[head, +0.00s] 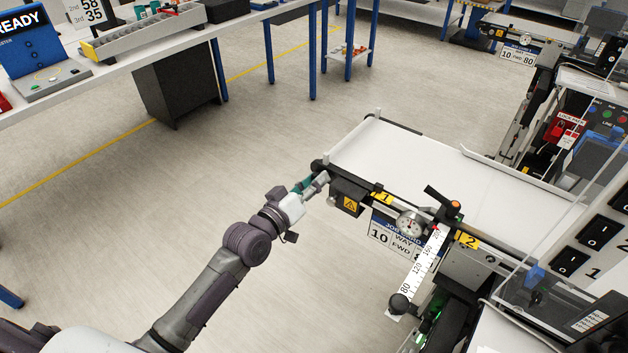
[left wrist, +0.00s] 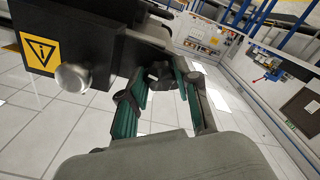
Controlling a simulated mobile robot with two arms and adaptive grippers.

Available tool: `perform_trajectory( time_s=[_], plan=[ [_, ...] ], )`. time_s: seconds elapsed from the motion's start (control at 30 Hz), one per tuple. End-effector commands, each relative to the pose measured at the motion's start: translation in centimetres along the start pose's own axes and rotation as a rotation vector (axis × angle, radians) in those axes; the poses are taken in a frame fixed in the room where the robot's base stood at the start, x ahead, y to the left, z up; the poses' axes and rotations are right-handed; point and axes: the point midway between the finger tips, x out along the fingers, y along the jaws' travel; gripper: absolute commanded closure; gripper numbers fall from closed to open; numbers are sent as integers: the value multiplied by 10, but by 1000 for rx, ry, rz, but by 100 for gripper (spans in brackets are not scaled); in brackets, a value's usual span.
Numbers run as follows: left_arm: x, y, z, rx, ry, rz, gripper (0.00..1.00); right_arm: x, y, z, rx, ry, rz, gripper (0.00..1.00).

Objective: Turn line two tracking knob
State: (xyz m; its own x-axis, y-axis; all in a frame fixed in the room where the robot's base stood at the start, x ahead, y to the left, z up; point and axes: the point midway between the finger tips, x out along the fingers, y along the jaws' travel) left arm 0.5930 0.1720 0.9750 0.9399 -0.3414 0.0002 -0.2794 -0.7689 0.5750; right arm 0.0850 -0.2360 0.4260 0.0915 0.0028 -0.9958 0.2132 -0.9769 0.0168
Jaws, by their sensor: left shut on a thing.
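The conveyor (head: 415,165) has a white belt, with its near left corner at the middle of the head view. A black knob (head: 317,165) sits at that corner. My left gripper (head: 311,184) reaches it from the lower left, with green finger pads. In the left wrist view my left gripper (left wrist: 163,88) has its two fingers around the dark knob (left wrist: 160,71), closed on it. The fingers hide part of the knob, and its turn angle cannot be read. My right gripper is in neither view.
A black housing with a yellow warning label (left wrist: 39,51) and a round metal knob (left wrist: 73,77) is close beside the gripper. A dial gauge (head: 410,224), a scale strip (head: 424,259) and a black lever (head: 442,198) line the conveyor's near side. The floor (head: 130,215) at left is clear.

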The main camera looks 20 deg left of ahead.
Motion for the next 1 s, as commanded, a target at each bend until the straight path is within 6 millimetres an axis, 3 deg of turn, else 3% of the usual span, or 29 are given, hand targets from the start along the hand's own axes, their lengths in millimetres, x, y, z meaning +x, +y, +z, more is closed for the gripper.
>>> perform_trajectory(
  time_s=[0.17, 0.2, 0.27, 0.67, 1.0],
  plan=[
    [0, 0, 0, 0, 0, 0, 100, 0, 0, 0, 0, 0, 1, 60],
    [0, 0, 0, 1, 0, 0, 67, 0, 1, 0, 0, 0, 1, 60],
    [0, 0, 0, 1, 0, 0, 57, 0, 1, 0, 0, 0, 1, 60],
    [-7, -1, 1, 2, -1, -1, 57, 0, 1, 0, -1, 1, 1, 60],
    [-74, -1, 2, 3, -4, -2, 57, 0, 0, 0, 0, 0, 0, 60]
  ],
)
